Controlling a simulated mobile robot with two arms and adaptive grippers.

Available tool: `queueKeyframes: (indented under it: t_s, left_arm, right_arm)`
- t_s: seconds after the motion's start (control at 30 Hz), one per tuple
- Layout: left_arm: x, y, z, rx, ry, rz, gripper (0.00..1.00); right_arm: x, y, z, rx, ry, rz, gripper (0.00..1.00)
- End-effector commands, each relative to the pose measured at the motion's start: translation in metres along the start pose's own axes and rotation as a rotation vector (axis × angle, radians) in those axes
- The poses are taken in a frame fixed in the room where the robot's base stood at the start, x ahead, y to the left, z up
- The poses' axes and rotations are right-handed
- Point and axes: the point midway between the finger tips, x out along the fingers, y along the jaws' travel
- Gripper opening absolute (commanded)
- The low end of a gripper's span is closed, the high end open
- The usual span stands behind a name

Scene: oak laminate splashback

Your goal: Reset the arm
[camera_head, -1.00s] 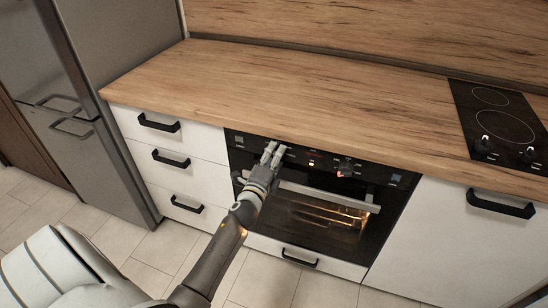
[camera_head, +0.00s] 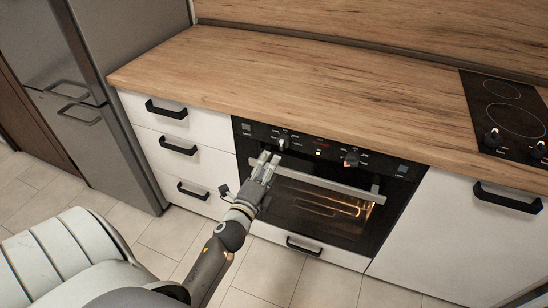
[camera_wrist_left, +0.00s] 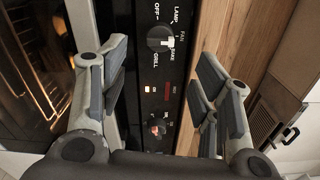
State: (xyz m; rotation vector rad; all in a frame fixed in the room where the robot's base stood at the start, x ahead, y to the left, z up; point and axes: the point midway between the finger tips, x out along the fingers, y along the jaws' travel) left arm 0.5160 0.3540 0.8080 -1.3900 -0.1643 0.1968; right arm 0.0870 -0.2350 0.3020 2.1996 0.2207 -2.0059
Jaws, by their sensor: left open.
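My left gripper (camera_head: 268,160) is in front of the upper left part of the oven (camera_head: 315,205), just below its left knob (camera_head: 283,144). In the left wrist view, the gripper (camera_wrist_left: 160,92) has its fingers spread apart with nothing between them. A black knob (camera_wrist_left: 160,38) with a light pointer shows beyond the fingers, beside the labels OFF, LAMP, FAN, BAKE and GRILL. A second knob (camera_wrist_left: 155,128) sits farther along the panel, and it also shows in the head view (camera_head: 351,159). My right gripper is not in either view.
The oven's handle bar (camera_head: 330,181) runs close by the gripper. Drawers with black handles (camera_head: 178,149) stand to the left, beside a grey fridge (camera_head: 120,100). The wooden counter (camera_head: 300,80) is bare up to the hob (camera_head: 505,115). Tiled floor lies below.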

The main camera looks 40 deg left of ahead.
Motion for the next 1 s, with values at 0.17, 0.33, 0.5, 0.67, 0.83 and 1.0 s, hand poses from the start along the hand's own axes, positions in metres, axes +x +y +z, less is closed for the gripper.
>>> queueKeyframes:
  t_s: [0.17, 0.33, 0.5, 0.67, 0.83, 1.0]
  left_arm:
    - [-0.016, 0.001, -0.001, 0.0, 0.001, 0.001, 0.58]
    - [-0.019, 0.0, 0.0, 0.001, 0.0, 0.0, 0.58]
    - [-0.018, 0.0, 0.0, 0.001, 0.0, 0.0, 0.58]
    - [-0.018, 0.0, 0.0, 0.001, 0.001, 0.0, 0.58]
    - [-0.018, 0.005, -0.002, -0.01, 0.004, 0.01, 0.58]
    - [-0.024, 0.063, -0.025, -0.158, 0.034, 0.14, 0.58]
  right_arm:
    - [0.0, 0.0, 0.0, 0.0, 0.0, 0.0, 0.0]
    - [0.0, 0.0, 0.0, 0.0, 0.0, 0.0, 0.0]
    - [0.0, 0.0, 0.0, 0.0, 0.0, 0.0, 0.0]
    - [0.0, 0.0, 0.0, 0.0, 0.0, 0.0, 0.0]
    - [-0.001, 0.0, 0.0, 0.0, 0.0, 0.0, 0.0]
    - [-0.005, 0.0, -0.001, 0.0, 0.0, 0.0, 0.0]
